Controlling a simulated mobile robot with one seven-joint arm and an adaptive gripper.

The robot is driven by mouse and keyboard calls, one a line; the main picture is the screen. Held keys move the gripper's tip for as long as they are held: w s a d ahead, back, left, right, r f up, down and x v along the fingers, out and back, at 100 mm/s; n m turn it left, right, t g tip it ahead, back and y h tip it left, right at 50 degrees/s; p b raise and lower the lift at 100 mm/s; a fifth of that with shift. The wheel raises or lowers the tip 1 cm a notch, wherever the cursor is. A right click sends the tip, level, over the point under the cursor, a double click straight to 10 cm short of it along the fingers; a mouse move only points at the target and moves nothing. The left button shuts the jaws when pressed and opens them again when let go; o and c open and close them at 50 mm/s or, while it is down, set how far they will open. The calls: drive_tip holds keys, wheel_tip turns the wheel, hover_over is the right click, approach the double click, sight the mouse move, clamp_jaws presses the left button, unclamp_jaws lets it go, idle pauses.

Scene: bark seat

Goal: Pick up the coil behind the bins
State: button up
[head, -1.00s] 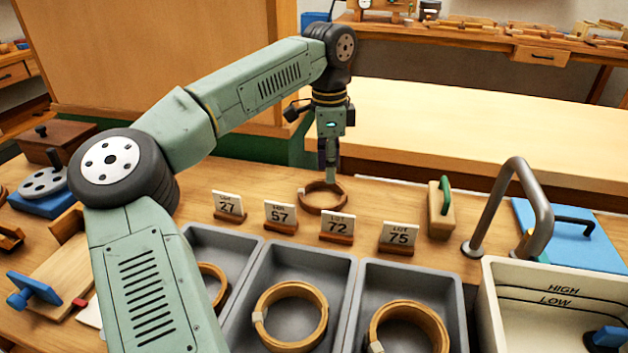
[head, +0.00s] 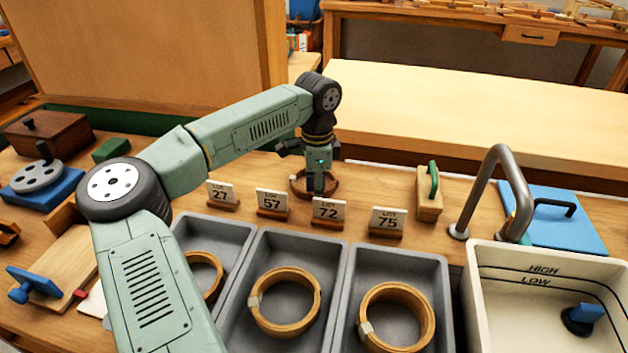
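The brown coil (head: 298,184) lies on the wooden bench behind the bins and just behind the lot cards. My gripper (head: 317,188) points down at it from above, with its fingers low at the ring. The fingers and the LOT 72 card hide part of the coil. I cannot tell whether the fingers are open or shut, or whether they touch the coil. The grey bins (head: 340,262) stand in a row in front. Lighter coils lie in them: one in the middle bin (head: 315,300), one in the right bin (head: 430,318), and one in the left bin, partly behind my arm.
Lot cards 27 (head: 222,195), 57 (head: 272,204), 72 (head: 327,212) and 75 (head: 387,221) stand between bins and coil. A green-handled block (head: 428,203), a grey pipe arch (head: 490,180) and a white tank (head: 480,290) are to the right.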

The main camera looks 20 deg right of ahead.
drive_tip(key=shift+c, duration=0.2)
clamp_jaws()
idle(0.4)
